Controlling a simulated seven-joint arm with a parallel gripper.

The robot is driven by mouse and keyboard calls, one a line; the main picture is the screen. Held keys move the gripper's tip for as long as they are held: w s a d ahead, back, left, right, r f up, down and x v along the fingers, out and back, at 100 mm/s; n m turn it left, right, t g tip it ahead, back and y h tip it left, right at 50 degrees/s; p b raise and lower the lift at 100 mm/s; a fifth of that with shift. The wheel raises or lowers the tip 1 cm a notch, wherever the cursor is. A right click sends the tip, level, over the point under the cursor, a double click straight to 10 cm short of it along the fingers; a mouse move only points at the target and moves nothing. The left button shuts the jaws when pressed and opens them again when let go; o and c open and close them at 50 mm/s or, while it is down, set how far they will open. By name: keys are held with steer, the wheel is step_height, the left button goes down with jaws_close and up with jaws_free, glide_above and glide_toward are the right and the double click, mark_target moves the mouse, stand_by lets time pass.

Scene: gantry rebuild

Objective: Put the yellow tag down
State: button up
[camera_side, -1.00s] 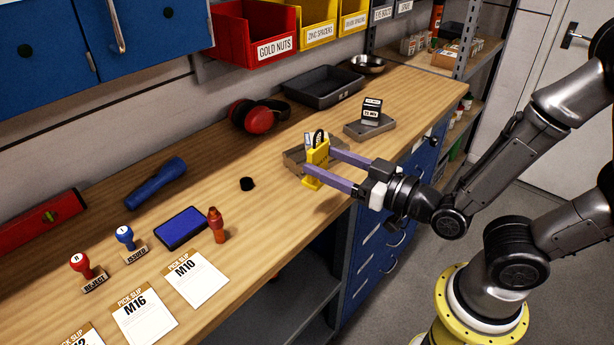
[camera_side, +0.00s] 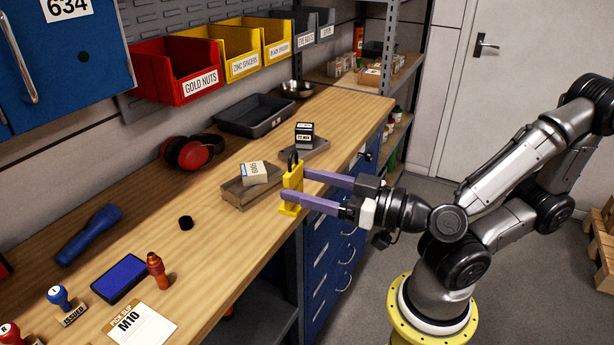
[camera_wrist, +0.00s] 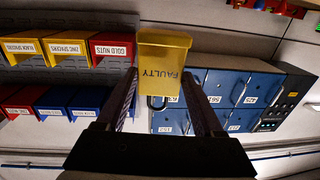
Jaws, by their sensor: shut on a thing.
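The yellow tag (camera_side: 291,192) has a black loop at its top and is held upright between the two purple fingers of my gripper (camera_side: 296,184). It is beside the right end of a low grey-brown tray, near the bench's front edge. I cannot tell whether its lower end touches the bench.
The low tray (camera_side: 236,195) holds a pale labelled block (camera_side: 253,173). A small dark labelled box (camera_side: 304,135) stands on a grey block behind. Wooden bench (camera_side: 225,250) is clear in front of the tray.

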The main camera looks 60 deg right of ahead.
steer(key=w+a+r+y, duration=0.1)
steer(key=w+r, duration=0.1)
steer(key=r, duration=0.3)
steer(key=w+a+r, duration=0.2)
steer(key=w+r, duration=0.1)
steer(key=r, duration=0.1)
steer(key=w+d+m+h, duration=0.3)
steer(key=w+d+h, duration=0.2)
steer(key=w+d, duration=0.65)
steer(key=s+d+f+m+g+h, duration=0.1)
steer(key=d+f+m+h, duration=0.15)
steer(key=d, duration=0.75)
steer(key=s+d+f+m+g+h, duration=0.1)
steer(key=d+f+h, duration=0.15)
steer(key=d, duration=0.65)
steer(key=s+d+f+m+g+h, duration=0.4)
steer(key=s+d, duration=0.5)
steer(key=d, duration=0.5)
steer(key=shift+n+t+h, duration=0.25)
steer(key=shift+t+h, duration=0.15)
steer(key=shift+h, duration=0.3)
steer(key=shift+w+d+f, duration=1.45)
steer(key=shift+d+f, duration=0.2)
steer(key=shift+d, duration=0.05)
steer(key=shift+w+d+f, duration=1.5)
steer(key=shift+d+f, duration=0.15)
steer(key=shift+w+d+f, duration=1.45)
steer(key=shift+d+f, duration=0.2)
steer(key=shift+d, duration=0.05)
steer(key=shift+f, duration=1.45)
